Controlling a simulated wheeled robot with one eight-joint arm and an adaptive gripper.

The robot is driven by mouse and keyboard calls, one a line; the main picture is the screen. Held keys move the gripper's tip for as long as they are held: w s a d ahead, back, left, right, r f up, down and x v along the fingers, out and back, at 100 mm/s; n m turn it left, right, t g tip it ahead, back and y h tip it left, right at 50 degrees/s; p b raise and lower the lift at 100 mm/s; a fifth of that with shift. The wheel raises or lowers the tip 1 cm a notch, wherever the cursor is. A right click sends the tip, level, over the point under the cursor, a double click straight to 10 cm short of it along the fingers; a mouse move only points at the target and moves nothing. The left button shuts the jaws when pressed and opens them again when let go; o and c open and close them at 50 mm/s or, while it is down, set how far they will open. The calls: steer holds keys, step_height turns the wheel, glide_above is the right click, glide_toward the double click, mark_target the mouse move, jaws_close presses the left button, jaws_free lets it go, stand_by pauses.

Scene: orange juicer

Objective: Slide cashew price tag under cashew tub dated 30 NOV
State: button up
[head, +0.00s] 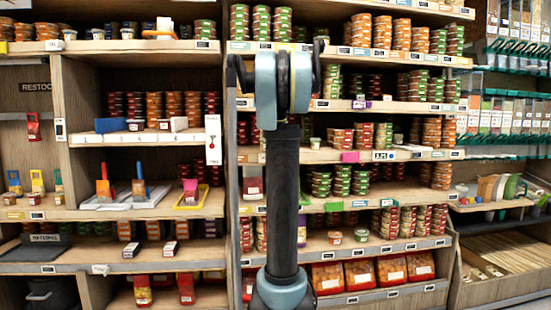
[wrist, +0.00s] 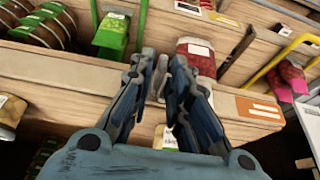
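My gripper (wrist: 163,72) shows in the wrist view with its two dark fingers in front of a wooden shelf edge. A narrow gap shows between the fingertips, and I see nothing clearly held there. An orange and white price tag (wrist: 258,108) is on the shelf edge right of the fingers; its print is too small to read. In the head view, stacked tubs (head: 341,180) fill the shelves, but I cannot tell which is the cashew tub dated 30 NOV. My arm hides the middle of the shelving, and my gripper is not distinguishable there.
In the wrist view, a red container with a white label (wrist: 197,52) stands just beyond the fingertips. A green item (wrist: 112,36) and stacked tubs (wrist: 40,28) are at left. A yellow handle (wrist: 280,58) slants at right. In the head view, bagged goods (head: 359,273) fill the lower shelf.

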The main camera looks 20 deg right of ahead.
steer(key=v, duration=1.1)
steer(key=shift+r, duration=0.3)
steer(key=shift+s+a, duration=0.1)
steer(key=shift+s, duration=0.05)
steer(key=s+a+f+n+g, duration=0.1)
steer(key=s+a+f, duration=0.5)
steer(key=s+f, duration=0.35)
steer(key=s+a+f, duration=0.6)
steer(key=s+f, duration=0.3)
steer(key=s, duration=0.1)
steer(key=s+a+f, duration=0.2)
steer(key=s+f, duration=0.7)
steer(key=f, duration=0.3)
steer(key=s+a+f+n+g, duration=0.1)
steer(key=s+a+f, duration=0.2)
steer(key=s+f, duration=0.7)
step_height(320, 180, down, 2)
steer(key=shift+f+y, duration=0.15)
steer(key=shift+y, duration=0.15)
